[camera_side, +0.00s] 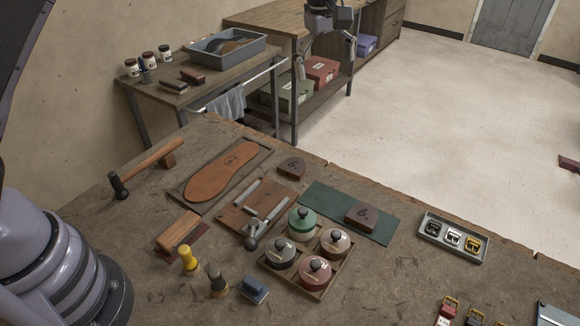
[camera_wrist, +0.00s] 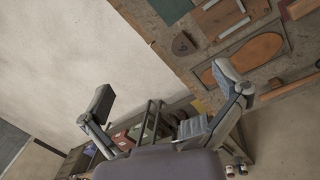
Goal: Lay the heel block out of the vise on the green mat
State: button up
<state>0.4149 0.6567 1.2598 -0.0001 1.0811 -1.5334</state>
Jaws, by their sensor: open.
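A dark brown heel block (camera_side: 362,215) marked with a 6 lies on the right part of the green mat (camera_side: 318,207). A second dark heel block (camera_side: 291,167) lies on the bare bench beyond the vise; it also shows in the wrist view (camera_wrist: 183,43). The vise (camera_side: 240,205), a brown wooden base with metal bars and a lever, shows no block between its bars. In the wrist view the mat (camera_wrist: 170,9) and vise (camera_wrist: 222,16) are cut by the top edge. My gripper (camera_side: 325,58) is open and empty, high up beyond the bench's far edge.
A leather sole (camera_side: 222,174) lies in a tray left of the vise. A wooden box of lidded round pots (camera_side: 304,262) stands close in front of the mat. A buckle tray (camera_side: 452,238) lies to its right. A hammer and brushes are at left.

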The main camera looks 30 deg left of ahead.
jog(key=s+a+r+m+t, duration=0.2)
jog(key=s+a+r+m, duration=0.4)
jog(key=s+a+r, duration=0.85)
jog(key=s+a+f+m, duration=0.2)
jog(key=s, duration=0.4)
jog(key=s+a+f+m+t, duration=0.1)
jog(key=s+a+f+m, duration=0.1)
jog(key=s, duration=0.5)
jog(key=s+a+f+m+t, duration=0.1)
jog(key=s+a+f+m, duration=0.1)
jog(key=s, duration=0.5)
jog(key=shift+s+a+m+y, duration=0.15)
jog(key=shift+a+m+y, duration=0.2)
jog(key=shift+a, duration=0.4)
